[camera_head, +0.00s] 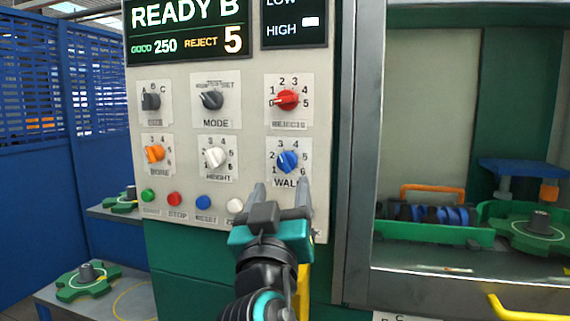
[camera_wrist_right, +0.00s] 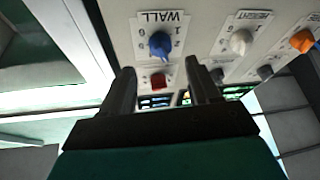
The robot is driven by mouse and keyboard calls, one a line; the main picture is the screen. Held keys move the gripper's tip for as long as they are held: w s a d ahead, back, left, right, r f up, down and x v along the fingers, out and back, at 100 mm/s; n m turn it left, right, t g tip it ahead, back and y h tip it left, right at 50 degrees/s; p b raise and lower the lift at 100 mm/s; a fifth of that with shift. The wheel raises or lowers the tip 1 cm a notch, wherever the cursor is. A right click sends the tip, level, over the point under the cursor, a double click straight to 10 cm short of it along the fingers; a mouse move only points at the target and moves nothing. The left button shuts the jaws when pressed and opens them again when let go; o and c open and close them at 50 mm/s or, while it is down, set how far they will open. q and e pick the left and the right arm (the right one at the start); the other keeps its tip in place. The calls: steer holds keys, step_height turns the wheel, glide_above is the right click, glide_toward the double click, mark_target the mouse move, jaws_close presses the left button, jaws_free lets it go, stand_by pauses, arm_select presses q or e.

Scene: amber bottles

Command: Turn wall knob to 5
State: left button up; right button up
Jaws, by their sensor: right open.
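The blue WALL knob (camera_head: 288,161) sits at the lower right of the knob rows on the panel, with a printed number scale around it. I cannot tell which number it points at. In the right wrist view the same WALL knob (camera_wrist_right: 160,44) shows upside down, just beyond the fingertips. My right gripper (camera_head: 280,188) is open and empty, a little below the knob in the head view. Its two fingers also show in the wrist view (camera_wrist_right: 159,66), apart, with nothing between them touching. My left gripper is not in view.
The white HEIGHT knob (camera_head: 215,157) is left of the WALL knob, and the red REJECTS knob (camera_head: 288,99) is above it. A row of push buttons, including a red STOP button (camera_head: 174,199), runs below. A metal door frame (camera_head: 360,150) stands right of the panel.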

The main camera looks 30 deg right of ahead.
mark_target(285, 168)
steer(key=p+x, duration=0.1)
steer(key=x, duration=0.5)
steer(key=shift+w, duration=0.1)
steer(key=shift+c, duration=0.2)
